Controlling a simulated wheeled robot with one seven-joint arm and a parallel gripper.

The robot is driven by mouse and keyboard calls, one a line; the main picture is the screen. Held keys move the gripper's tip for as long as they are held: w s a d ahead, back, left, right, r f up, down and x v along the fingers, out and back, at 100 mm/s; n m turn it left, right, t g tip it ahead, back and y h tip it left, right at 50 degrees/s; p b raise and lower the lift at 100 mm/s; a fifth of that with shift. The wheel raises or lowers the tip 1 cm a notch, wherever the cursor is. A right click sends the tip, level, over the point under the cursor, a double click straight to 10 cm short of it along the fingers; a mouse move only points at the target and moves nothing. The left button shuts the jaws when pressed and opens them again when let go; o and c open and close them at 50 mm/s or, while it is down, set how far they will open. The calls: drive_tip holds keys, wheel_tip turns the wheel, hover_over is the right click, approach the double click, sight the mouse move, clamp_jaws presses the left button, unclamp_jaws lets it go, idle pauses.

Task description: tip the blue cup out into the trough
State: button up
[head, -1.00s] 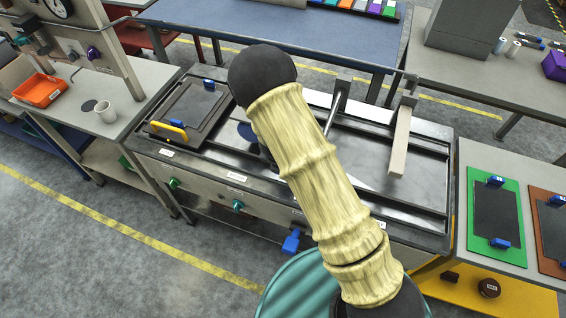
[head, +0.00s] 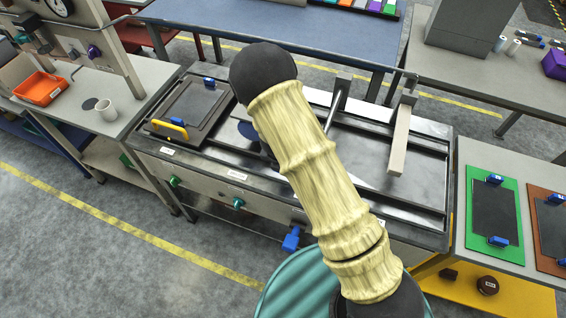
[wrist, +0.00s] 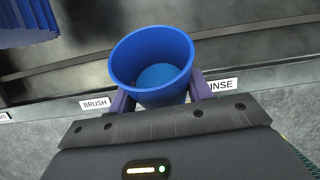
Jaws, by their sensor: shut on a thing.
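The blue cup (wrist: 124,62) is in the wrist view, its open mouth facing my camera. A lighter blue round shows inside; I cannot tell if it is the cup's floor or contents. My gripper (wrist: 160,92) is shut on the cup, with a purple finger on each side. In the head view my arm hides the gripper. The metal bench (head: 378,190) has a shallow, dark-rimmed sunken top, which may be the trough; it lies behind my arm. In the wrist view a dark metal surface and rim (wrist: 60,75) show beyond the cup.
BRUSH (wrist: 95,103) and RINSE labels are beside the cup in the wrist view. A dark blue bristly thing (wrist: 25,20) is at its upper left. A hinged plate (head: 190,108) with a yellow handle (head: 168,130) sits left on the bench.

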drive_tip(key=shift+g+y+p, duration=0.4)
drive_tip(key=shift+g+p, duration=0.6)
drive_tip(key=shift+p, duration=3.05)
drive_tip(key=shift+w+r+g+p, duration=0.1)
drive_tip(key=shift+r+g+p, duration=0.35)
drive_tip(key=shift+p, duration=1.45)
drive_tip(key=shift+w+g+y+p, duration=0.15)
drive_tip(key=shift+g+y+p, duration=0.45)
drive_tip(key=shift+g, duration=0.25)
drive_tip(key=shift+d+r, duration=0.1)
drive_tip(key=shift+r, duration=0.05)
drive_tip(key=shift+w+r+g, duration=0.15)
drive_tip(key=shift+r+g, duration=0.15)
drive_tip(key=shift+g, duration=0.6)
drive_tip(key=shift+w+g+y+b, duration=0.1)
drive_tip(key=shift+g+y+b, duration=0.2)
drive_tip(key=shift+b, duration=0.2)
